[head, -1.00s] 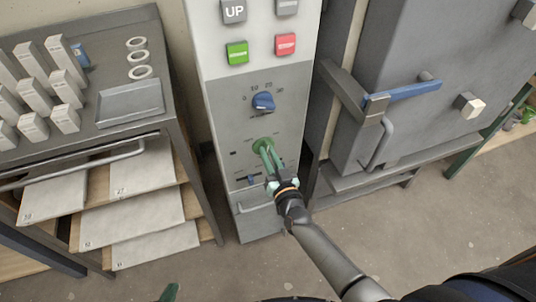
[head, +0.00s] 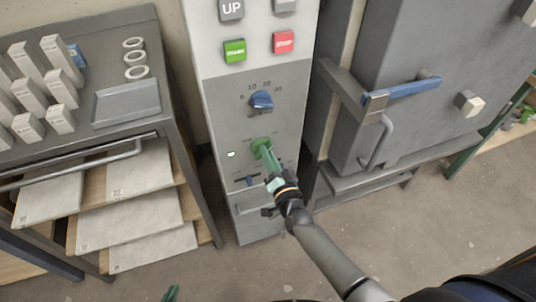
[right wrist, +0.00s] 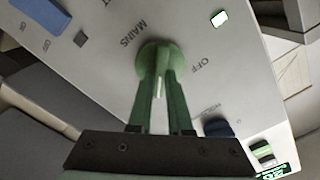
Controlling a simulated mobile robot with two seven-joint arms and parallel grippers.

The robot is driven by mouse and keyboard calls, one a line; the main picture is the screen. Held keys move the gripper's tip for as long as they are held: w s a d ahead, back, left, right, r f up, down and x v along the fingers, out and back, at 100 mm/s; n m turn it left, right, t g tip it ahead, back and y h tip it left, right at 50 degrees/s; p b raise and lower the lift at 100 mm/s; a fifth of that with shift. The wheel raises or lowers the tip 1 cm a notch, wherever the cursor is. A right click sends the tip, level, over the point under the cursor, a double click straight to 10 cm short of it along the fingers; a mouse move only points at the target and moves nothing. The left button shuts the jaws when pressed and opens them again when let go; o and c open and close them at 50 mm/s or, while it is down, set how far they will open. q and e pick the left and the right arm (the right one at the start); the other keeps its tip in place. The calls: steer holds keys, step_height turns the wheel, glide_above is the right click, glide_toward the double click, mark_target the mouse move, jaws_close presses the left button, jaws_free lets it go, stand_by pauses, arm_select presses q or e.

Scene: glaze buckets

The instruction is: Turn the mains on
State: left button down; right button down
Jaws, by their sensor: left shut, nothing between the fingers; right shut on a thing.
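The grey control panel (head: 228,108) stands in the middle of the head view. The round green mains knob (head: 259,145) is on its lower part, beside "MAINS" and "OFF" lettering in the right wrist view. My right gripper (head: 267,160) is shut on the knob, one green finger on each side; the knob (right wrist: 160,52) also shows in the wrist view. A small lamp (head: 231,154) left of the knob is lit pale green-white; it also shows in the wrist view (right wrist: 219,18). Only the green tip of my left gripper (head: 171,293) shows at the bottom edge, shut and empty.
A blue dial (head: 262,100), a green button (head: 235,50) and a red STOP button (head: 284,42) sit above the knob. A small blue slider (head: 249,181) is below it. A grey rack (head: 128,103) stands left, a grey kiln with a blue-handled latch (head: 415,88) right.

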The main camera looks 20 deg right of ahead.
stand_by(0.3)
steer(key=c, duration=0.8)
jaws_free()
steer(key=shift+c, duration=0.2)
steer(key=s, duration=1.2)
steer(key=shift+s+d+p, duration=0.2)
steer(key=shift+d+p, duration=0.05)
steer(key=shift+p, duration=0.1)
steer(key=shift+a, duration=0.1)
steer(key=s+f+n+g+p, duration=0.2)
steer(key=s+n+g, duration=0.2)
steer(key=s+n, duration=0.1)
steer(key=s+f+n+g+y+p, duration=0.1)
steer(key=s+f+n+g+p, duration=0.1)
steer(key=s, duration=0.6)
steer(key=n+g+p, duration=0.1)
steer(key=n+g, duration=0.1)
steer(key=n, duration=0.1)
steer(key=shift+d+f+n+g+y, duration=0.25)
steer(key=shift+f+n+g+y, duration=0.05)
steer(key=shift+f+n+g, duration=0.1)
